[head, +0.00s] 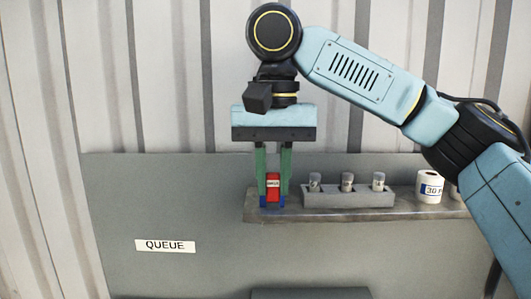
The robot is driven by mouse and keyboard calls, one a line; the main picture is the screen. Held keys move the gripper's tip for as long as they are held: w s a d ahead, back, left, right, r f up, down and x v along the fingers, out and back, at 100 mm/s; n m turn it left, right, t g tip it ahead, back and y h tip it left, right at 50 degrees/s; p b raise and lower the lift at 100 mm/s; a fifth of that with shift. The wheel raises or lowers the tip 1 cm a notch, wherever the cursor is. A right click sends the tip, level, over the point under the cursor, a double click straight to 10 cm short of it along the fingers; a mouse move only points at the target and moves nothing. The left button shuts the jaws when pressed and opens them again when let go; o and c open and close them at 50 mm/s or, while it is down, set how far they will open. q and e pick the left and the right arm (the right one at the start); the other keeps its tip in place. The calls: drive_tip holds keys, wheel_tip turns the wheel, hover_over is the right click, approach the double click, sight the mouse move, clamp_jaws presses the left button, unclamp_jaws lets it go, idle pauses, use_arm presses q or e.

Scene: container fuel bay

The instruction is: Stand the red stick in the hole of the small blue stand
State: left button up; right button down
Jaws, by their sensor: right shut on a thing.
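My right gripper (273,172) points straight down above the left end of a grey shelf. Its two green fingers are shut on the red stick (273,186), one on each side. The stick is upright and carries a white label. The small blue stand (263,202) shows low around the foot of the stick and the fingertips, at the shelf's left end. The fingers partly hide the stand, and its hole is not visible. I cannot tell whether the stick's foot is inside the hole or just above it. My left gripper is not in view.
A grey rack (348,199) with several small grey-capped vials stands on the shelf (400,209) just right of the stand. A white labelled roll (429,187) is farther right, near my right arm. A QUEUE sign (165,246) is on the grey panel below left. Corrugated wall stands behind.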

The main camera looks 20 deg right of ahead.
drive_tip(key=shift+r, duration=0.35)
drive_tip(key=w+d, duration=0.1)
drive_tip(key=w, duration=0.2)
drive_tip(key=w+d, duration=0.2)
drive_tip(key=w, duration=0.2)
drive_tip(key=w+d, duration=0.2)
drive_tip(key=w, duration=0.1)
drive_tip(key=shift+w+d+f+p, duration=0.15)
drive_tip(key=shift+w+f+p, duration=0.1)
drive_tip(key=shift+w+p, duration=0.1)
drive_tip(key=shift+s, duration=0.1)
idle(0.6)
drive_tip(key=shift+f, duration=0.65)
drive_tip(key=shift+f, duration=0.1)
drive_tip(key=shift+f, duration=0.55)
